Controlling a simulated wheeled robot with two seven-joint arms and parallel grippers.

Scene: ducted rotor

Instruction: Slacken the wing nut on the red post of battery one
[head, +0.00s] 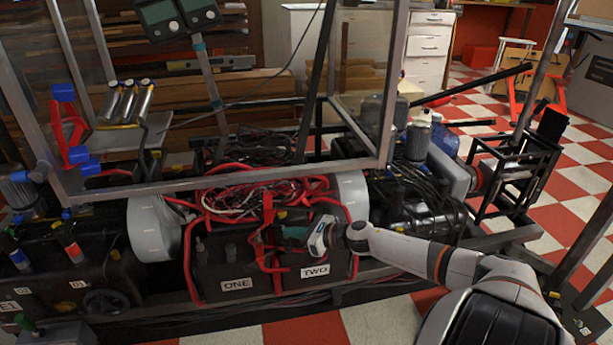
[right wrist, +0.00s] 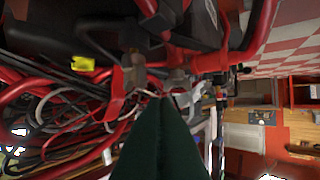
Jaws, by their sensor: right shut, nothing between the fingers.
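Battery one (head: 220,262), a dark box labelled ONE, sits in the middle of the head view, left of battery two (head: 330,265), labelled TWO. My right gripper (head: 282,235) comes in from the right, over the tops of the batteries near the border between them. Its dark green fingers (right wrist: 160,105) are closed together and empty in the right wrist view. Metal terminal hardware (right wrist: 175,80) and a red part (right wrist: 117,92) lie close to the fingertips. I cannot make out the red post or its wing nut clearly; contact cannot be told. My left gripper is not in view.
Red cables (head: 265,190) bundle behind and around the batteries. A metal-framed clear panel (head: 362,60) stands above them. A grey-white cylinder (head: 155,228) is left of battery one. Checkered floor (head: 310,330) is open in front.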

